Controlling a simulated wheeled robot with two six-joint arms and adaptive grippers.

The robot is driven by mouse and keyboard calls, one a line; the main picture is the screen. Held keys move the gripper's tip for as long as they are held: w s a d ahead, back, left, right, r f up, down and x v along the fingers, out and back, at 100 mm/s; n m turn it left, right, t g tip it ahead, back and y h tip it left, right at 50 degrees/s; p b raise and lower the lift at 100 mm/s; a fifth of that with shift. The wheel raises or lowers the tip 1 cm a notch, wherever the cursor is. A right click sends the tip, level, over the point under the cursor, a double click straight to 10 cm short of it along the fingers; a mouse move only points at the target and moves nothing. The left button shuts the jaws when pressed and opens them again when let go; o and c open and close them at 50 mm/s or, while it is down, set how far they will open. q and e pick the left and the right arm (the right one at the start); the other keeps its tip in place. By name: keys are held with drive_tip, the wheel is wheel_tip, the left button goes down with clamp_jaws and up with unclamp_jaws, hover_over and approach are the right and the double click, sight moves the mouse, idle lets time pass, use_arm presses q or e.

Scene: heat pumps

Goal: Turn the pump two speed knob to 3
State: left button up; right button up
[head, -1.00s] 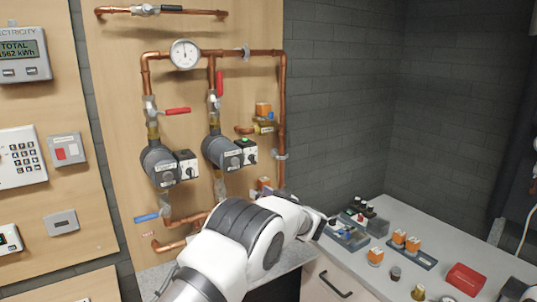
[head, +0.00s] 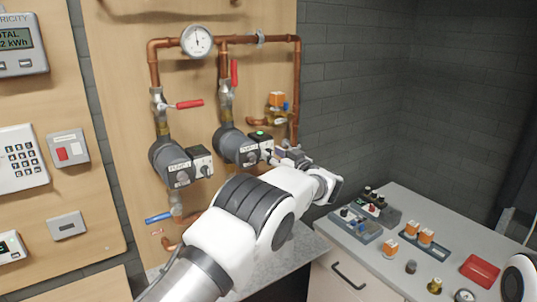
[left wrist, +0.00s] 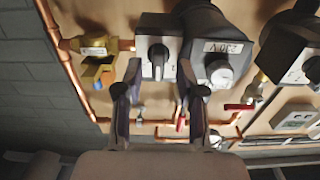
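Pump two (head: 230,143) is the right-hand grey pump on the board, with a black and white control box (head: 258,147) and a green light on top. Its dark speed knob (left wrist: 158,56) shows on the box face in the left wrist view; its setting cannot be read. My left gripper (head: 284,154) is just right of the box in the head view. In the left wrist view my left gripper (left wrist: 159,68) is open, with one fingertip on each side of the knob. I cannot tell whether they touch it. My right gripper is out of view.
Pump one (head: 168,158) with its own box is to the left. Copper pipes, a gauge (head: 197,40) and red valve levers (head: 190,104) surround the pumps. A brass valve with an orange cap (head: 276,99) is close above my gripper. A worktop (head: 405,265) with parts stands right.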

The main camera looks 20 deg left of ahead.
use_arm(q)
drive_tip(key=shift+d, duration=0.2)
drive_tip(key=shift+c, duration=0.3)
drive_tip(key=shift+w, duration=0.1)
drive_tip(key=c, duration=0.5)
drive_tip(key=shift+a, duration=0.1)
clamp_jaws()
